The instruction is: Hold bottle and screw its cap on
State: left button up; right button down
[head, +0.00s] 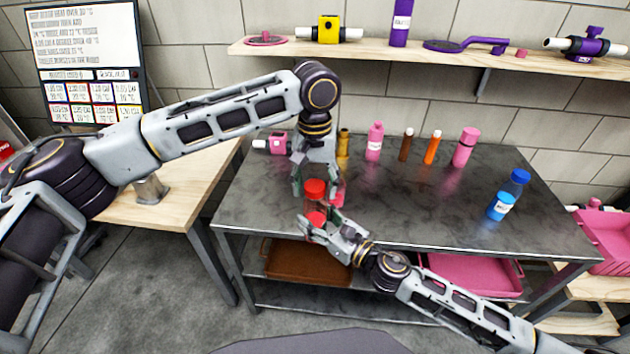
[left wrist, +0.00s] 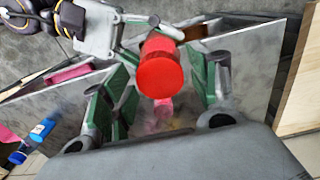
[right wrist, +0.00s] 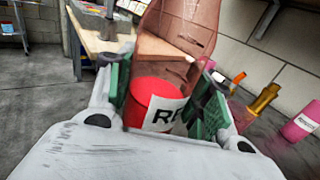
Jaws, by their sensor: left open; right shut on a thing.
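A red bottle (head: 317,218) with a white label stands upright over the near left edge of the dark table. My right gripper (head: 320,224) is shut on its lower body. The right wrist view shows the label and red body (right wrist: 152,100) between the green finger pads, with a translucent reddish upper part above. A round red cap (head: 314,187) sits at the bottle's top; how tightly it is seated cannot be told. My left gripper (head: 314,190) points down from above, open, its fingers around the cap. In the left wrist view the cap (left wrist: 160,68) lies between the spread fingers, apart from both pads.
The dark table (head: 410,215) holds a blue bottle (head: 501,206) at right and several pink, brown and orange containers at the back. A wooden table (head: 185,190) stands at left. A shelf (head: 400,54) hangs above. The table's middle is clear.

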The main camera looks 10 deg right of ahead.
pick_arm(q)
jog(key=c, duration=1.1)
jog(key=shift+m, duration=0.3)
jog(key=m, duration=1.4)
jog(key=o, duration=1.2)
jog(key=shift+r, duration=0.1)
